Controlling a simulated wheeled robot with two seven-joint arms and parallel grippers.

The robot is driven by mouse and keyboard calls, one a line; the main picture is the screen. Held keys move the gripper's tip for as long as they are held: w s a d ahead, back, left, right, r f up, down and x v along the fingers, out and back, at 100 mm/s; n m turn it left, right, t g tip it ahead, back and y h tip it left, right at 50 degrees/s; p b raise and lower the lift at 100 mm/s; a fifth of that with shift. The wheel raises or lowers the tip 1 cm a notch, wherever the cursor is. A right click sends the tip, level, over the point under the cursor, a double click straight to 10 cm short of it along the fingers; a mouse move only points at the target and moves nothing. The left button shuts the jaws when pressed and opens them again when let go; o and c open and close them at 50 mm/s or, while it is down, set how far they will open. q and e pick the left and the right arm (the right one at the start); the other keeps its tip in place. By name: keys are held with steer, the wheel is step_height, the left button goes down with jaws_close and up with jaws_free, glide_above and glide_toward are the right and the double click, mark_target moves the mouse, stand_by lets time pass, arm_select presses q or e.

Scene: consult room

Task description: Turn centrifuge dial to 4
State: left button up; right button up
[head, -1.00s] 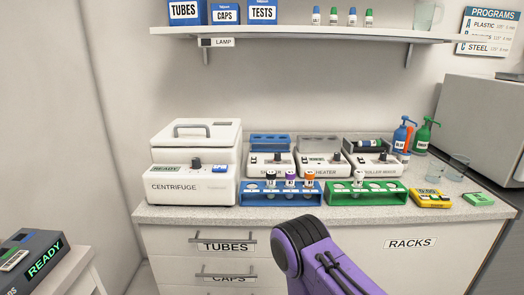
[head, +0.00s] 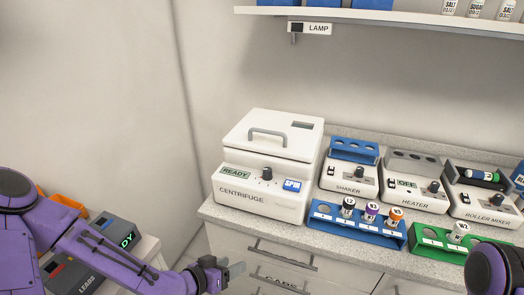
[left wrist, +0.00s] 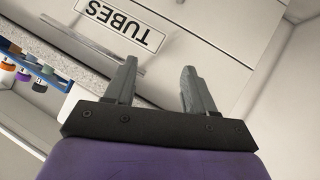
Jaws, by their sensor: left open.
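The white centrifuge (head: 262,190) stands at the left end of the counter with its lid closed. Its small display reads READY. Its dark dial (head: 266,174) is on the front panel, between the display and a blue SPIN button (head: 292,185). The numbers around the dial are too small to read. My left gripper (head: 232,272) is below the counter edge, in front of the drawers and apart from the centrifuge. In the left wrist view its two grey fingers (left wrist: 160,88) are spread with nothing between them. My right gripper is not in view; part of my right arm shows at the lower right.
A blue rack (head: 350,230) with several capped tubes stands right of the centrifuge, before the shaker (head: 350,178) and heater (head: 415,188). A green rack (head: 440,246) is farther right. Drawers with handles lie under the counter edge. A shelf (head: 400,19) runs above.

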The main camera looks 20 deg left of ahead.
mark_target(265, 173)
arm_select(q)
steer(key=w+r+m+t+h+p, duration=0.1)
steer(key=w+r+m+t+p, duration=0.15)
steer(key=r, duration=0.75)
steer(key=w+r+m+t+h+p, duration=0.1)
steer(key=w+r+m+t+h, duration=0.2)
steer(key=r, duration=0.7)
steer(key=shift+y, duration=0.6)
steer(key=x, duration=0.3)
steer(key=b+x, duration=0.1)
steer(key=x, duration=0.7)
steer(key=shift+w+a+r, duration=0.15)
steer(key=shift+a+r, duration=0.05)
steer(key=shift+r, duration=0.15)
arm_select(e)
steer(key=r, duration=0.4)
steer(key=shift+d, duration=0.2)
arm_select(q)
steer(key=shift+n+b, duration=0.25)
steer(key=shift+b, duration=0.05)
jaws_close()
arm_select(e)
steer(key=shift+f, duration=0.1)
